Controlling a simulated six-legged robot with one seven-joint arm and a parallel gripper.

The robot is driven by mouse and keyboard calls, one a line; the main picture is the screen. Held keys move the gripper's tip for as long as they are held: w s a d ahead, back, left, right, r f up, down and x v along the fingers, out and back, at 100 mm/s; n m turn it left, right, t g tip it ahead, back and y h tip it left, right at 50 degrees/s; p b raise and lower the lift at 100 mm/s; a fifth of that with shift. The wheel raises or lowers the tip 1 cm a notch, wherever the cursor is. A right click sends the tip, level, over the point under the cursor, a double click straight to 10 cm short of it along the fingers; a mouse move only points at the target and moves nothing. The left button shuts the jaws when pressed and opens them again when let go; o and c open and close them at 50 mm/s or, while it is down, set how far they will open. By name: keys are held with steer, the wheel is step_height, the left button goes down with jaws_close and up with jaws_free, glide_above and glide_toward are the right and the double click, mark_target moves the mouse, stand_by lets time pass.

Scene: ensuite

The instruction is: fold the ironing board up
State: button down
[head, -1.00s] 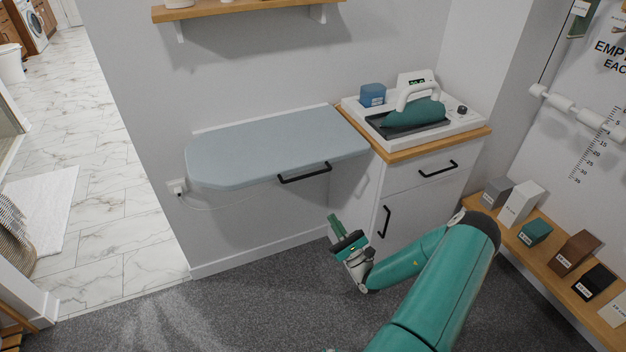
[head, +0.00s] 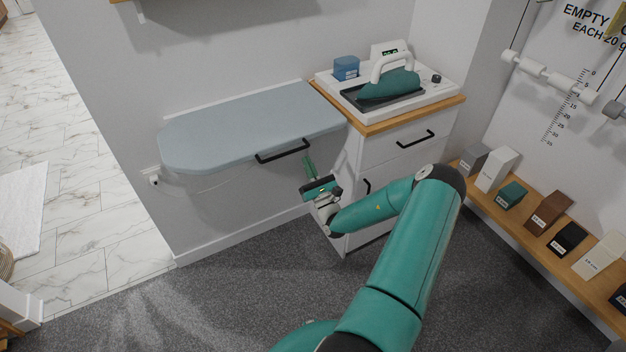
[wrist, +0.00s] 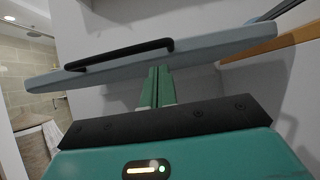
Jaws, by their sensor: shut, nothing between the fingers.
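The ironing board (head: 250,125) is a grey-blue padded board standing out level from the wall, unfolded. A black bar handle (head: 283,151) is on its front edge. My gripper (head: 309,163) is shut and empty, just below and to the right of the handle, with its fingers pointing up toward the board's front edge. In the wrist view the shut fingers (wrist: 157,86) rise in front of the board (wrist: 205,50), and the handle (wrist: 120,53) lies to their upper left. I cannot tell whether the fingertips touch the board.
A white cabinet (head: 395,150) with black handles stands right of the board. On its wooden top, a teal iron (head: 390,84) rests on a white tray next to a blue block (head: 346,67). A low shelf of labelled blocks (head: 550,215) runs along the right wall. Carpet in front is clear.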

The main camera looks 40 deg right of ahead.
steer(key=shift+w+r, duration=0.25)
steer(key=shift+r, duration=0.75)
steer(key=shift+r, duration=0.1)
